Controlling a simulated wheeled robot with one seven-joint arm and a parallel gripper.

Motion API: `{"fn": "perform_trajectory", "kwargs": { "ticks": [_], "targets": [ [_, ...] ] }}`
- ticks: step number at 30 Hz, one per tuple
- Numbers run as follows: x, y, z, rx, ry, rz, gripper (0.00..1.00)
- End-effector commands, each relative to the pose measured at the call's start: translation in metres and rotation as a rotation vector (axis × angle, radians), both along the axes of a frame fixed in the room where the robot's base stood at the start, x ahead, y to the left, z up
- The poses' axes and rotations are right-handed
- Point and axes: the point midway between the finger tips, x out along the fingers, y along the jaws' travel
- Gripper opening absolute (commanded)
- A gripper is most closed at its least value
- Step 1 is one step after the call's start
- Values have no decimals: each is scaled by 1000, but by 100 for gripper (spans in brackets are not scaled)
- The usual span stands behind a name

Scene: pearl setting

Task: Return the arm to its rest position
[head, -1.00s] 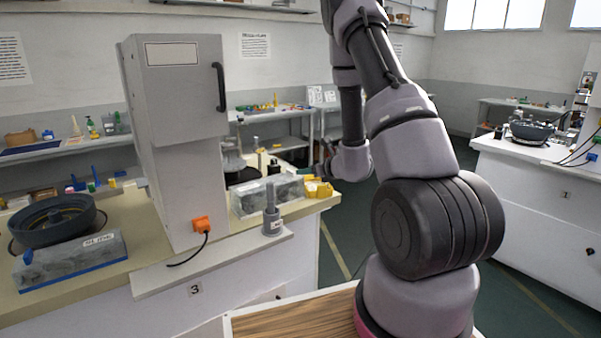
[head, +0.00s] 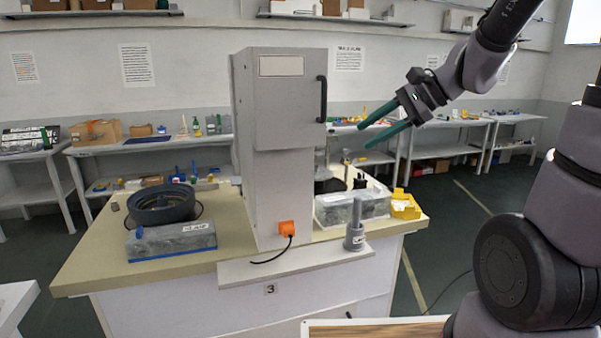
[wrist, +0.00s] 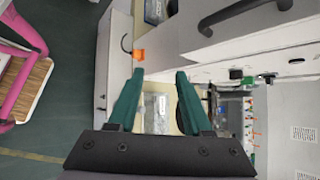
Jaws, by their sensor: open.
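My gripper (head: 376,136) is raised in the air at the upper right of the head view, to the right of the tall grey cabinet (head: 272,150). Its two green fingers are spread apart with nothing between them. In the wrist view the open gripper (wrist: 158,82) points over the bench, and the fingers touch nothing that I can see. My arm rises at the right side of the head view, and part of it is cut off by the picture's edge.
The cabinet stands on the bench (head: 90,262). Floor (head: 440,230) is open to the right.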

Motion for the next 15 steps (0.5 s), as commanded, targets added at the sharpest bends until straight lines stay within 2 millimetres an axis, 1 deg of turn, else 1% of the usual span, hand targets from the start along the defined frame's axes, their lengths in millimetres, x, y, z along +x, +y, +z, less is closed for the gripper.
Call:
{"fn": "perform_trajectory", "kwargs": {
  "ticks": [1,3,6,9,12,15],
  "targets": [
    [-18,-4,10,-87,-67,59,50],
    [-39,-13,16,-218,-147,136,50],
    [-65,-31,25,-413,-267,227,50],
    [-84,-51,35,-601,-378,295,50],
    [-97,-69,46,-755,-468,336,50],
    [-104,-82,54,-863,-527,361,50]
  ]
}}
